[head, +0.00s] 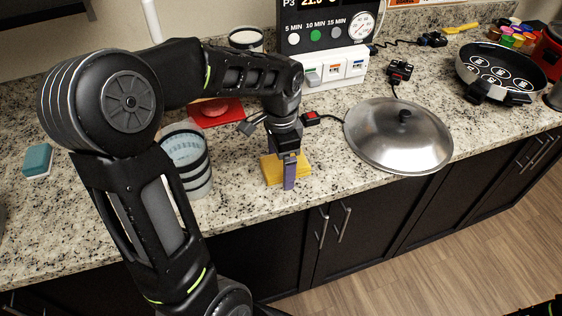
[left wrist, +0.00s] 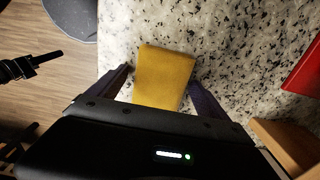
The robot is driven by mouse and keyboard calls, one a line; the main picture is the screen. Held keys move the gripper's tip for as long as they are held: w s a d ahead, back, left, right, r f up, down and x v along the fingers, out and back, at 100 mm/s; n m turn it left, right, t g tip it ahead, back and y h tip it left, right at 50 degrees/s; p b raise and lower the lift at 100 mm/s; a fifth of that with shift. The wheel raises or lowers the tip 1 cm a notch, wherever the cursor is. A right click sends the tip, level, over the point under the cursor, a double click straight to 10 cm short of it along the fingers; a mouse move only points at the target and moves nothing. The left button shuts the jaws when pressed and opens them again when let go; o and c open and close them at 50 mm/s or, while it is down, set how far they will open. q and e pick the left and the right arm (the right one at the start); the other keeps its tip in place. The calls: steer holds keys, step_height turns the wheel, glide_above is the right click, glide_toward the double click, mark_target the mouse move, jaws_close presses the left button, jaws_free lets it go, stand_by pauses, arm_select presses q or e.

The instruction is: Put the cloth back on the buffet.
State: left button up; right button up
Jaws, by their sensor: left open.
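The yellow cloth (head: 272,168) lies flat on the speckled granite counter near its front edge. In the left wrist view the cloth (left wrist: 163,76) shows as a yellow rectangle between the two fingers. My left gripper (head: 288,172) points down right over the cloth, and in the head view it hides part of it. The fingers of my left gripper (left wrist: 160,90) are spread apart, one on each side of the cloth. I cannot tell whether they touch it. My right gripper is not in view.
A metal lid (head: 400,138) lies to the right of the cloth. A clear container (head: 187,160) stands to the left, and a red mat (head: 216,112) lies behind. A teal sponge (head: 38,161) is far left. A black pan (head: 500,70) is at the back right.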

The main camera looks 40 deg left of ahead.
arm_select(q)
step_height(320, 180, up, 8)
steer(key=shift+f+b, duration=0.1)
steer(key=shift+b, duration=0.2)
stand_by(0.7)
